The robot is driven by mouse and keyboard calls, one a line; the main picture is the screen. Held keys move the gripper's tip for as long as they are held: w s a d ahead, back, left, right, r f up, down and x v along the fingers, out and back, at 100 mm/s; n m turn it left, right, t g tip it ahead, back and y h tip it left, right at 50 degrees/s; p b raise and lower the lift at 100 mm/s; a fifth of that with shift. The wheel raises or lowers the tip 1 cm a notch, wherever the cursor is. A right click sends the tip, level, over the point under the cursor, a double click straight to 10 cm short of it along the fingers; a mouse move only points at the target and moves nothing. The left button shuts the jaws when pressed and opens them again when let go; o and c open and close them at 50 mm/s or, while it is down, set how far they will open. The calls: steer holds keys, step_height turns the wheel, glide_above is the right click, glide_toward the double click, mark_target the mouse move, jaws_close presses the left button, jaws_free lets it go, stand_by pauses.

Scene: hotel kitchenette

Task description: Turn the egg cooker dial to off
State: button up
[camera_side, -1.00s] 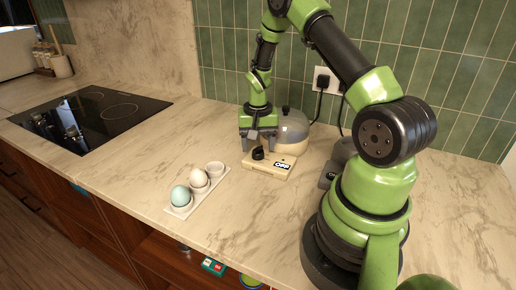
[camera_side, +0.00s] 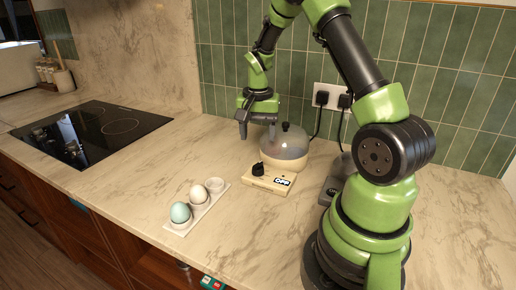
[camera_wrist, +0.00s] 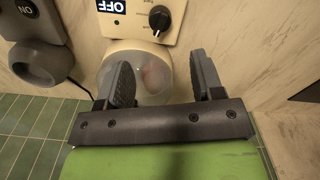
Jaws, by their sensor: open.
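The egg cooker has a cream base (camera_side: 257,182) and a clear domed lid (camera_side: 284,149) with a dark knob. Its black dial (camera_side: 257,169) stands on the left of the base's front panel, and a dark label (camera_side: 282,182) reading OFF is on the right. The wrist view shows the dial (camera_wrist: 159,18) and label (camera_wrist: 112,5) at the top; a small pale mark shows near the dial's edge, but its setting is hard to read. My gripper (camera_side: 258,132) is open and empty, above and behind the dial, apart from it. Its fingers (camera_wrist: 163,75) show over the lid.
A white tray (camera_side: 182,226) holds a blue egg (camera_side: 180,212) and a white egg (camera_side: 198,194) left of the cooker. A grey appliance (camera_side: 334,188) stands close on the right. Cords run to wall sockets behind.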

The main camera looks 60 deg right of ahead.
mark_target(258, 164)
steer(key=m, duration=0.5)
steer(key=shift+m, duration=0.7)
steer(key=shift+f, duration=0.3)
step_height(258, 164, down, 9)
steer(key=shift+f, duration=0.15)
